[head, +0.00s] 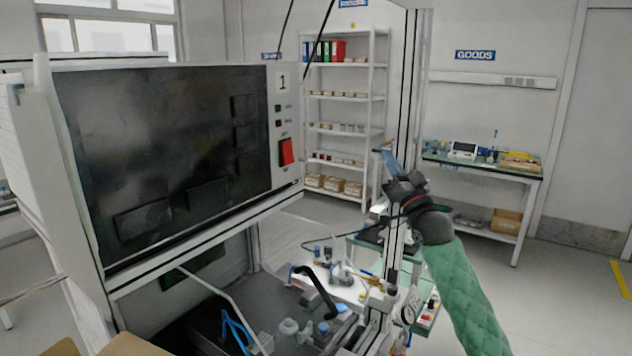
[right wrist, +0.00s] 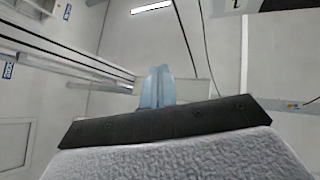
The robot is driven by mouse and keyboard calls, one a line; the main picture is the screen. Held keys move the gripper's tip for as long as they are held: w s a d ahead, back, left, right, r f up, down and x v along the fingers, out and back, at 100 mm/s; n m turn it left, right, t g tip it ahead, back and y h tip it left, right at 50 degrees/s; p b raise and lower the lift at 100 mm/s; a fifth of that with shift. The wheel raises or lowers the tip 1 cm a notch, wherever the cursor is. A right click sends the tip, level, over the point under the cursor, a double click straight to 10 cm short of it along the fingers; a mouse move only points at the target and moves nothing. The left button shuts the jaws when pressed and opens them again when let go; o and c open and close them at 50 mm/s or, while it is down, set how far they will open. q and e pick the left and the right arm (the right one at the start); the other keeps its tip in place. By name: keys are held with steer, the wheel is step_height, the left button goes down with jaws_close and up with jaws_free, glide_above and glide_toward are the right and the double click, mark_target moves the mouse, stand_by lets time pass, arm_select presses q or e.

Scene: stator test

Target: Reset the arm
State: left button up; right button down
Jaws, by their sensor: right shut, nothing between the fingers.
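My right arm in its green quilted sleeve comes up from the bottom right in the head view. My right gripper (head: 386,160) is raised in front of the shelf and the aluminium post, its blue fingers pointing up. In the right wrist view its two blue fingers (right wrist: 156,88) are shut together with nothing between them, pointing toward the ceiling and wall. My left gripper does not show in the head view.
A test cabinet (head: 283,200) with a dark window and a red switch (head: 286,152) stands at left. A cluttered bench (head: 345,290) with small parts lies below. A white shelf (head: 338,98) and a side table (head: 482,169) stand behind. The floor at right is free.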

steer(key=s+a+f+g+h, duration=0.1)
steer(key=s+f+g+h, duration=0.3)
steer(key=f, duration=0.9)
steer(key=s+f+g+h, duration=0.15)
steer(key=s+f, duration=0.45)
steer(key=f, duration=0.6)
steer(key=s+a+f+g+h, duration=0.1)
steer(key=s+f+g+h, duration=0.15)
steer(key=s+f, duration=0.7)
steer(key=s+d+f+g+h, duration=0.15)
steer(key=s+f+g, duration=0.25)
steer(key=s+f, duration=0.45)
steer(key=s+d+f+g+h, duration=0.1)
steer(key=s+d+f+g, duration=0.15)
steer(key=s+f, duration=0.65)
steer(key=s+d+f+g+h, duration=0.15)
steer(key=s+f+g, duration=0.35)
steer(key=s, duration=0.8)
steer(key=s+a+f+g, duration=0.1)
steer(key=a+f, duration=0.1)
steer(key=f, duration=1)
steer(key=s+a+f, duration=0.2)
steer(key=a+f, duration=0.1)
steer(key=f, duration=1)
steer(key=shift+f+g+y, duration=0.2)
steer(key=shift+g+y, duration=0.15)
steer(key=shift+y, duration=0.05)
